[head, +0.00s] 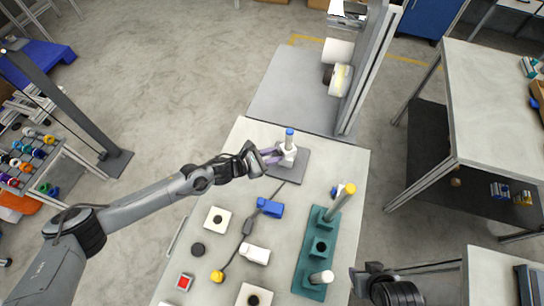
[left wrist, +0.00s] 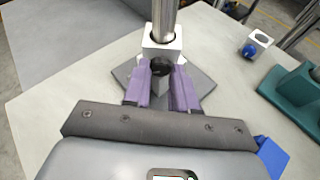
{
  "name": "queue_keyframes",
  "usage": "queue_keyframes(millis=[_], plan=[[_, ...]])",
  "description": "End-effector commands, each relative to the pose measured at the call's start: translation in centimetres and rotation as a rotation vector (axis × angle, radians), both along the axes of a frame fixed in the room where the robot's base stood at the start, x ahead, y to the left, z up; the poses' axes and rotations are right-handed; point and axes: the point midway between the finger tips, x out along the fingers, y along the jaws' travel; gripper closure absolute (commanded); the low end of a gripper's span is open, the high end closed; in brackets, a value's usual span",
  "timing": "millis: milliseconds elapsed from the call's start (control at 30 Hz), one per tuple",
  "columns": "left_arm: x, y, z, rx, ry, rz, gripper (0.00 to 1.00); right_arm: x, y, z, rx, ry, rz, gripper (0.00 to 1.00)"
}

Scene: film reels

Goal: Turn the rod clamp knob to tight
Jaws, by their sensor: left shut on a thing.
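The rod clamp (head: 288,155) is a white block around an upright metal rod (left wrist: 164,20), with a blue top in the head view. The rod stands on a dark grey base plate (head: 290,172). The black knob (left wrist: 162,68) is on the clamp's side facing my left wrist camera. My left gripper (head: 273,155) has purple fingers, one on each side of the knob, and is shut on it. The fingers (left wrist: 162,82) partly hide the knob's sides, so I cannot read its turn angle. Part of my dark right arm shows at the lower right of the head view; its fingers cannot be made out.
A blue block (head: 270,208), white blocks (head: 217,220), a yellow knob (head: 217,276) and a red button (head: 184,282) lie in front. The table's left back corner is clear.

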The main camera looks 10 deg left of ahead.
Motion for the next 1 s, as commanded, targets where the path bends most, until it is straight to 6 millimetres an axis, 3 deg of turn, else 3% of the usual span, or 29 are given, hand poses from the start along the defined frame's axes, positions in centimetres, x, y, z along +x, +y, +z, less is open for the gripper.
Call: queue_keyframes(millis=[200, 233, 400, 767, 1000], plan=[[0.0, 0.0, -0.1, 0.001, 0.003, 0.001, 1.0, 0.0, 0.1, 0.1, 0.004, 0.0, -0.002, 0.57], [0.0, 0.0, -0.1, 0.001, 0.003, 0.001, 0.71, 0.0, 0.1, 0.1, 0.004, 0.0, -0.003, 0.57], [0.0, 0.0, -0.1, 0.0, 0.004, 0.0, 0.47, 0.0, 0.1, 0.1, 0.006, -0.001, -0.004, 0.57], [-0.2, 0.3, 0.1, -0.001, 0.004, 0.001, 0.47, 0.0, 0.1, 0.2, 0.006, -0.001, -0.004, 0.57], [-1.9, 2.4, 1.2, 0.001, 0.004, 0.002, 0.47, 0.0, 0.0, 0.4, 0.002, -0.001, -0.002, 0.57]])
